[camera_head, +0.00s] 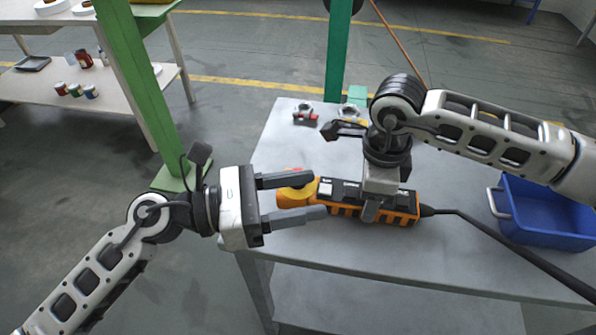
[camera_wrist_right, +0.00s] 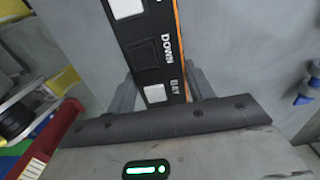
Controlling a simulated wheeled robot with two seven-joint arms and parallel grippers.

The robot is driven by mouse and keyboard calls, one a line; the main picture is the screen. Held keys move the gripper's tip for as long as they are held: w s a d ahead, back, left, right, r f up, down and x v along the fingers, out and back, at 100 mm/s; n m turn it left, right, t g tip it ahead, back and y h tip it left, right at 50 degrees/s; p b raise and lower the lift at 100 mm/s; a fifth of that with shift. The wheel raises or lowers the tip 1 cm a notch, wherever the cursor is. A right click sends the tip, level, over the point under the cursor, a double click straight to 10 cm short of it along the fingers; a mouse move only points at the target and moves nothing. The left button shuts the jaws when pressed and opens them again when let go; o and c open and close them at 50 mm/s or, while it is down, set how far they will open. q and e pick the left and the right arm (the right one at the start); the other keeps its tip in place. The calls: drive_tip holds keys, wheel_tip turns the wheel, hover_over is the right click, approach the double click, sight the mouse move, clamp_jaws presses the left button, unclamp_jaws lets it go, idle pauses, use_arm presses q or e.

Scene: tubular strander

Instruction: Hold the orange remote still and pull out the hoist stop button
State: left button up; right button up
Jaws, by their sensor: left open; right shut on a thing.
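The orange remote (camera_head: 343,209) lies on the grey table, its black button face up. It also shows in the right wrist view (camera_wrist_right: 150,51), with "DOWN" and "BAY" lettering beside its buttons. My right gripper (camera_head: 372,210) is shut around the remote's body near its cable end; its fingers flank the remote in the right wrist view (camera_wrist_right: 160,85). A yellow round part (camera_head: 294,195) is at the remote's left end, with a bit of red (camera_head: 296,170) showing just above the upper left finger. My left gripper (camera_head: 317,195) is open, its fingers on either side of this end; contact is unclear.
A black cable runs from the remote's right end over the table (camera_head: 275,160). A blue bin (camera_head: 545,215) stands at the right. A red and grey fitting (camera_head: 305,114) lies at the back. A green post (camera_head: 145,85) rises left of the table.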

use_arm(q)
drive_tip(key=a+f+n+t+y, duration=0.1)
drive_tip(key=a+f+t, duration=0.1)
drive_tip(key=a, duration=0.1)
drive_tip(key=a+f+n+t+y, duration=0.1)
drive_tip(key=a+f+t+y, duration=0.1)
drive_tip(key=a+t, duration=0.1)
drive_tip(key=a+f+n+t+y, duration=0.1)
drive_tip(key=a+f+n+t, duration=0.1)
drive_tip(key=a, duration=0.1)
drive_tip(key=shift+w+t, duration=0.3)
drive_tip(key=shift+w+a+f+y, duration=0.1)
drive_tip(key=shift+y, duration=0.2)
drive_tip(key=x, duration=1.1)
drive_tip(key=shift+w+d, duration=0.25)
